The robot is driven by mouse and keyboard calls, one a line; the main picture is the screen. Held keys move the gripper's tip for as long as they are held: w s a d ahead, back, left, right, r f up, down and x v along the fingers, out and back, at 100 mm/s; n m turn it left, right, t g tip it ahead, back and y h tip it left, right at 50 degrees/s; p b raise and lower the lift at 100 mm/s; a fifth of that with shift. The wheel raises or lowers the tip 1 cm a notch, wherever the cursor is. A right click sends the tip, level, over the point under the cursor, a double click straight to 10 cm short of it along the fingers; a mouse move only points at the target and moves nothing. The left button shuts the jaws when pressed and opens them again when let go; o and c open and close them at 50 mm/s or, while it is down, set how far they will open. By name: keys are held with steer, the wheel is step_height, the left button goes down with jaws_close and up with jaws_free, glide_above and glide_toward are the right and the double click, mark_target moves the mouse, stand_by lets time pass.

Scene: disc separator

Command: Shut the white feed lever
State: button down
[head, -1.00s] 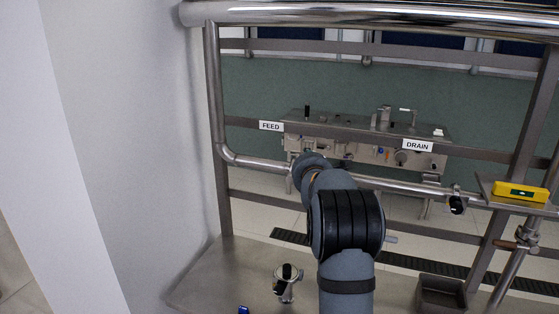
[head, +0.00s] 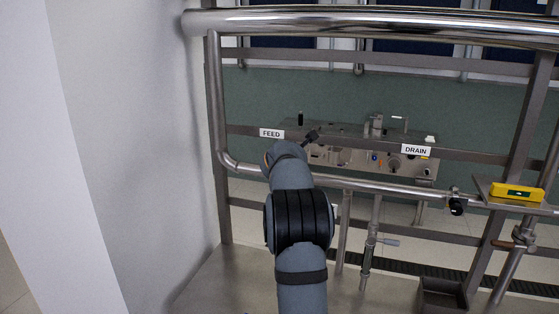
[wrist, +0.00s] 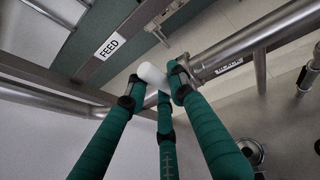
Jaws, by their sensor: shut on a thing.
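The white feed lever (wrist: 151,75) shows in the wrist view as a short white rod between my fingertips, below the FEED label (wrist: 111,45). My gripper (wrist: 155,87) has green fingers with black tips, and it is shut on the lever. The fingers hide part of the lever and its joint with the pipe. In the head view my arm covers the lever and most of the gripper, just below the FEED sign (head: 271,133).
A horizontal steel pipe (head: 395,187) runs right to the black-handled drain valve (head: 456,206). A yellow level (head: 517,192) lies on a small shelf at right. An open metal bin (head: 442,295) stands at lower right. A wall (head: 110,150) bounds the left.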

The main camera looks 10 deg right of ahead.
stand_by(0.4)
steer(key=c, duration=1.5)
jaws_free()
steer(key=shift+o, duration=0.2)
steer(key=v, duration=1.2)
steer(key=shift+w, duration=0.1)
